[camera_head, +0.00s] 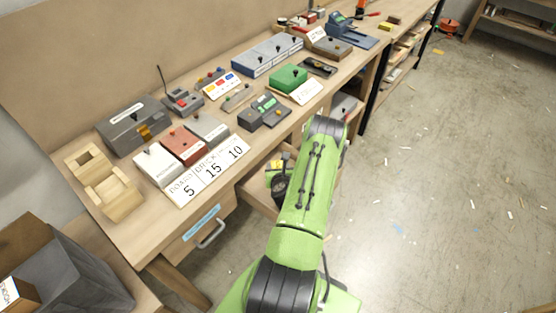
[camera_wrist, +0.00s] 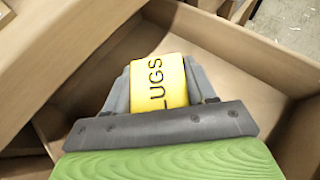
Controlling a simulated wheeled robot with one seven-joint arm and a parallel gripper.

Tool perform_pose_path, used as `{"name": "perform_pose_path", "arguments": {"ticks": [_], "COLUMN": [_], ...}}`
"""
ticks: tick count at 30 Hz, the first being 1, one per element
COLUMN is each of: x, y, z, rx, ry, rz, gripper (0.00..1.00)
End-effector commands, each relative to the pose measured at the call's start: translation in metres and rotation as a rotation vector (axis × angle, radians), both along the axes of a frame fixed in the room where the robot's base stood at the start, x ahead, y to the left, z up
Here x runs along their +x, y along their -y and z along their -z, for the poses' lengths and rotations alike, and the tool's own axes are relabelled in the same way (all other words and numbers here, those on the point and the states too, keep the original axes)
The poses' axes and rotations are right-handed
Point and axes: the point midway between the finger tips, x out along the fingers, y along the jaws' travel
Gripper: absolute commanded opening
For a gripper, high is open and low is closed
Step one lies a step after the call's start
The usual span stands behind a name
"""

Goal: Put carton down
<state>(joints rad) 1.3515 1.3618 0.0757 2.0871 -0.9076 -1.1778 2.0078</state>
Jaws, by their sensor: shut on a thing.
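A yellow carton (camera_wrist: 160,82) with black lettering, of which "LUGS" is readable, sits between the fingers of my gripper (camera_wrist: 159,88) in the wrist view. The gripper is shut on it. Behind and below it is an open wooden drawer (camera_wrist: 250,97), with bare floor and walls where visible. I cannot tell whether the carton touches the drawer floor. In the head view, my gripper (camera_head: 278,180) is beside the bench front, over the pulled-out drawer (camera_head: 258,200), mostly hidden by my arm. Only a small yellow patch of the carton (camera_head: 277,164) shows there.
The bench top (camera_head: 140,205) carries a wooden holder (camera_head: 105,185), number cards (camera_head: 207,170), a green box (camera_head: 288,78) and several switch boxes. A closed drawer with a handle (camera_head: 211,233) is nearer. A dark bin (camera_head: 70,270) stands lower left. Floor at right is open, with scraps.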

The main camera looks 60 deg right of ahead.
Motion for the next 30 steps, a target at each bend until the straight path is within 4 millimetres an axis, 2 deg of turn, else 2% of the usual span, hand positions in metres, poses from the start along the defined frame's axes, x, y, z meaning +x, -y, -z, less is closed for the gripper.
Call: {"name": "perform_pose_path", "arguments": {"ticks": [1,3,4,6,17,18,23,30], "x": [0.002,0.003,0.003,0.003,0.002,0.002,0.002,0.002], "y": [0.003,0.005,0.005,0.004,0.005,0.004,0.004,0.004], "z": [-0.008,-0.006,0.005,0.013,0.016,0.017,0.016,0.015], "rx": [-0.001,-0.002,-0.001,0.000,0.000,0.001,0.000,0.000], "ry": [0.002,0.001,0.001,0.000,0.001,0.001,0.000,0.000], "rz": [0.001,0.004,0.004,0.004,0.005,0.004,0.004,0.004], "gripper": [0.00,0.00,0.00,0.00,0.00,0.57,0.81,0.81]}}
